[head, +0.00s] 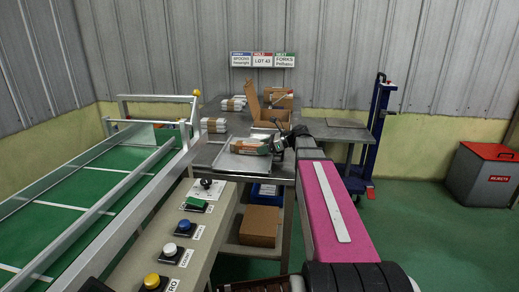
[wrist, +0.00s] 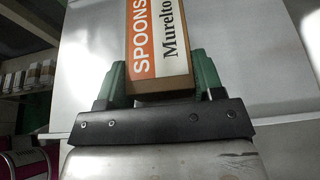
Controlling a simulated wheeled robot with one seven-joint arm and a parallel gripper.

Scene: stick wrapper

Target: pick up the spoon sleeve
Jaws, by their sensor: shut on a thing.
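The spoon sleeve (wrist: 157,52) is a brown carton with an orange and white label reading "SPOONS Murelto" in the wrist view. My gripper (wrist: 158,82) has its green fingers on both sides of the carton's near end, shut on it. In the head view the sleeve (head: 248,148) shows small, by my gripper (head: 273,147), over a grey metal tray on the table. The carton's far end is cut off in the wrist view. I cannot tell whether it touches the surface below.
An open cardboard box (head: 268,108) and white wrapped bundles (head: 214,125) stand farther back on the table. Signs (head: 263,59) for spoons, hold and forks stand behind. A button panel (head: 170,245) is in front. A red-lidded rejects bin (head: 484,175) stands at right.

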